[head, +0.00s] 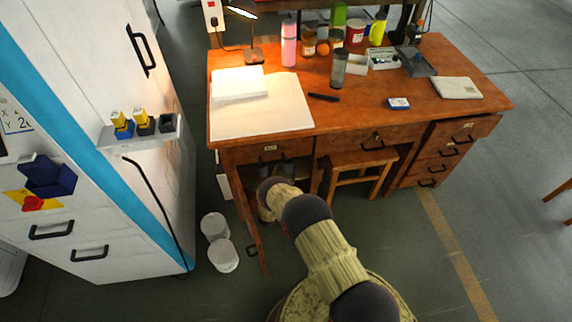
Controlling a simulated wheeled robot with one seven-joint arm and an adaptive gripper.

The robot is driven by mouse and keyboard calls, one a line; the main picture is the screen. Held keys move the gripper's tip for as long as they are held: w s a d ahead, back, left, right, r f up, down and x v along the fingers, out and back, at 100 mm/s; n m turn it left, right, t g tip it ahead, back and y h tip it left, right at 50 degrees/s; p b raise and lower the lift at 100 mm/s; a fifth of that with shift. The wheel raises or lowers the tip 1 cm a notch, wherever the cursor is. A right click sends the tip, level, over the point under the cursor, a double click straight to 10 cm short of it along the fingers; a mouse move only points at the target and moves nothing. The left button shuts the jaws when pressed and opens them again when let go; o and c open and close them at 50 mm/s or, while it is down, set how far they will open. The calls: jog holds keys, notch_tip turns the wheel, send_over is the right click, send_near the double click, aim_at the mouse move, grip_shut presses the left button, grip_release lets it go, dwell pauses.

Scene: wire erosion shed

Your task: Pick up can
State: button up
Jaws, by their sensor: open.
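My arm reaches toward the open left compartment of the wooden desk (400,115). My gripper is hidden behind my own arm links and the desk front, so its fingers do not show. I cannot tell for sure which thing is the can. The compartment (290,168) is dark and partly blocked by my arm; small pale shapes inside it are too unclear to name. A red and white can-like container (355,31) stands among jars at the back of the desk top. It is well away from my arm.
The open cabinet door (249,225) hangs left of my arm. Two white cylindrical tubs (222,257) stand on the floor beside it. A wooden stool (358,160) is under the desk. A white cabinet (150,60) stands at left.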

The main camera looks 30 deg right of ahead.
aim_at(285, 165)
jog(key=b+x, duration=0.1)
jog(key=x, duration=0.1)
jog(key=b+x, duration=0.1)
jog(key=x, duration=0.2)
jog(key=shift+w+d+r, duration=0.15)
jog(key=shift+w+r, duration=0.05)
jog(key=shift+w, duration=0.1)
jog(key=shift+c, duration=1.4)
jog(key=c, duration=1.1)
jog(key=shift+r, duration=0.1)
jog(key=shift+c, duration=0.2)
